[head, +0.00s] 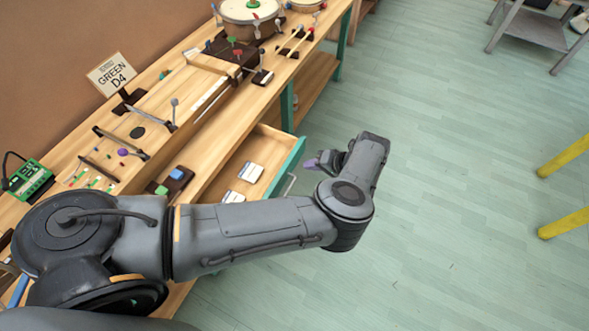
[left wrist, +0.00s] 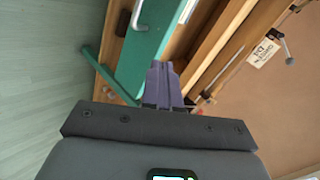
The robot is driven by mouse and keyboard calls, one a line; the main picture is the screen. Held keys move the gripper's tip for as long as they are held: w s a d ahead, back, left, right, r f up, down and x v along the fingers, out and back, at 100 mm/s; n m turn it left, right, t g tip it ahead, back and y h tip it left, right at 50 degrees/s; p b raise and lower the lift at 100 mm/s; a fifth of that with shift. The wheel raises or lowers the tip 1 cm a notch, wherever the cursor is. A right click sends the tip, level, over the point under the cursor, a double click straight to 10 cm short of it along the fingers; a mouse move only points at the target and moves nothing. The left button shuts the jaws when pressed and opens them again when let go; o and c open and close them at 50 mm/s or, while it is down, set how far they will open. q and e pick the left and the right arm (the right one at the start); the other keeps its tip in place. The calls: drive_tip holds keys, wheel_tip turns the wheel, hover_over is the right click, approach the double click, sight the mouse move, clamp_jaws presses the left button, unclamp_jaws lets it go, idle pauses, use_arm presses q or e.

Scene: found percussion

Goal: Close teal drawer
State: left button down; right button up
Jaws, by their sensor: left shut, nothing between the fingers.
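The teal drawer (head: 286,170) stands pulled out from the wooden bench, with its teal front and metal handle (head: 291,184) facing the floor side. Its front also shows in the left wrist view (left wrist: 142,50), with the handle (left wrist: 137,14) near the top edge. My left gripper (head: 316,162) is outside the drawer, a little to the right of its front in the head view. Its purple fingers are shut and empty; in the left wrist view the fingertips (left wrist: 160,66) overlap the drawer front's edge. I cannot tell whether they touch it. My right gripper is not in view.
White cards (head: 250,172) lie in the drawer. The wooden bench (head: 215,160) carries drums (head: 250,10), mallets, a green device (head: 28,179) and a "GREEN D4" sign (head: 111,74). My left arm hides the drawer's near part.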

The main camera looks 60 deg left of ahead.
use_arm(q)
drive_tip(key=d+m, duration=0.2)
drive_tip(key=d, duration=0.3)
approach(286, 175)
drive_tip(key=f, duration=0.3)
drive_tip(key=shift+s+a+f+m+h+b, duration=0.1)
drive_tip(key=shift+s+a+m+h+b, duration=0.15)
drive_tip(key=shift+s+m+h+b, duration=0.15)
drive_tip(key=shift+s+a+p, duration=0.2)
drive_tip(key=shift+s+a, duration=0.25)
drive_tip(key=shift+a, duration=0.45)
drive_tip(key=shift+s+a+p, duration=0.15)
drive_tip(key=shift+s+a, duration=0.35)
drive_tip(key=shift+a, duration=0.35)
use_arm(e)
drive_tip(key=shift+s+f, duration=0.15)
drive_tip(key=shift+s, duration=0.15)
